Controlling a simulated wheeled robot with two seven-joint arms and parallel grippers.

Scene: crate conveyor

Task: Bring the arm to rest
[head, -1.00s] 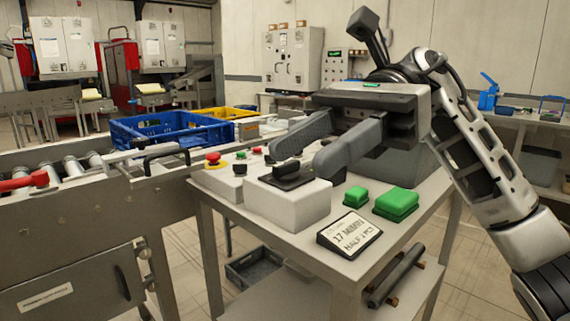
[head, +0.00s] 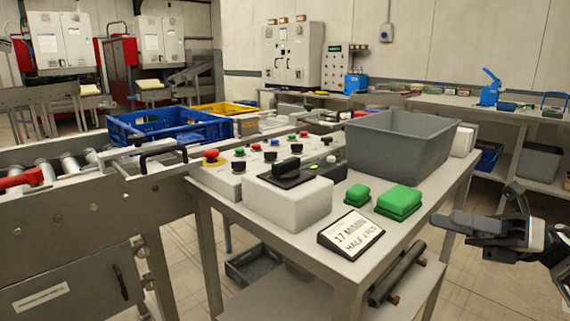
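My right gripper (head: 458,223) is at the right edge of the head view, beside the right side of the table and clear of everything on it. Its fingers are seen nearly edge-on, so their gap is unclear; nothing shows held in them. The black rotary knob (head: 287,168) sits on a white box (head: 290,205) on the table, with nothing touching it. My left gripper is not in view.
The table (head: 430,218) holds a button panel (head: 225,183), green blocks (head: 399,200), a sign (head: 351,234) and a grey bin (head: 437,140). Floor shows right of the table.

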